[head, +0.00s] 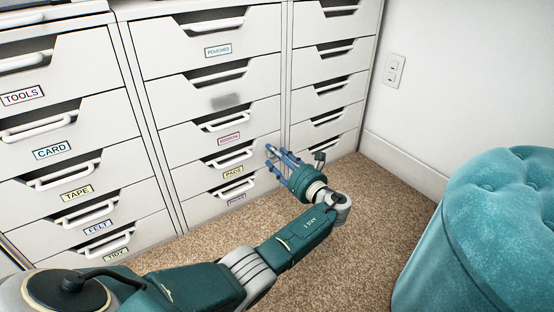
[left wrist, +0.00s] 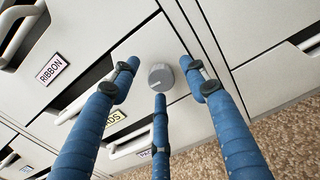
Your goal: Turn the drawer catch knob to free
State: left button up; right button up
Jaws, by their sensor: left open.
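My left gripper (head: 273,155) is open, with three blue fingers pointing at the drawer front. In the left wrist view its fingertips (left wrist: 158,74) are spread around the knob, two above and one below. I cannot tell whether any of them touches it. In the head view the fingers hide the knob.
White drawer stacks with labels such as RIBBON (head: 229,139) and POUCHES (head: 218,51) fill the wall. The drawers look shut. A teal tufted stool (head: 490,235) stands at right. Bare brown carpet (head: 375,205) lies between. A wall socket (head: 394,70) is at upper right.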

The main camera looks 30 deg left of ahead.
pick_arm(q)
jog(key=c, duration=1.1)
jog(key=shift+r+p, duration=0.15)
jog(key=shift+p, duration=0.15)
jog(key=shift+c, duration=0.2)
jog(key=shift+n, duration=0.5)
grip_shut()
jog(key=o, duration=1.1)
grip_release()
jog(key=shift+o, duration=0.2)
